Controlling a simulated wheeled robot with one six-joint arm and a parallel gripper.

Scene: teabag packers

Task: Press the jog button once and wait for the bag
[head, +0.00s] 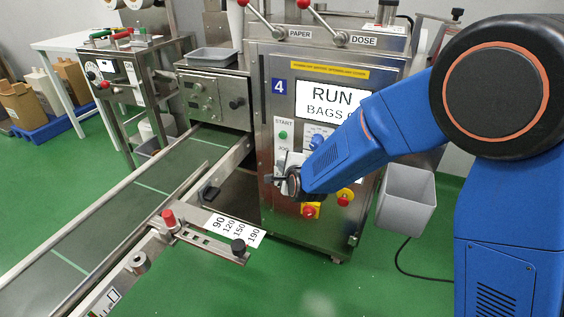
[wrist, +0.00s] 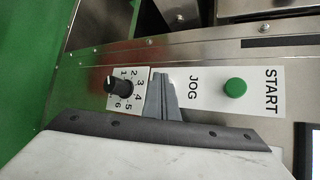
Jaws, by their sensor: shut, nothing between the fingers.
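The packing machine marked 4 (head: 270,110) stands in the middle of the head view. Its display (head: 328,100) reads RUN and BAGS, with the count partly hidden by my arm. The green START button (head: 283,135) shows above the JOG label; it also shows in the wrist view (wrist: 235,87). My gripper (head: 283,180) is shut and empty at the panel by JOG. In the wrist view its fingertips (wrist: 160,90) are beside the JOG label (wrist: 193,85) and cover the spot where the jog button would be. I cannot tell whether they touch it. No bag shows on the conveyor (head: 150,180).
A black numbered dial (wrist: 118,87) sits close beside the fingertips. A grey bin (head: 407,198) hangs at the machine's right. A red-knobbed guide (head: 169,218) and size scale (head: 235,230) stick out at the front.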

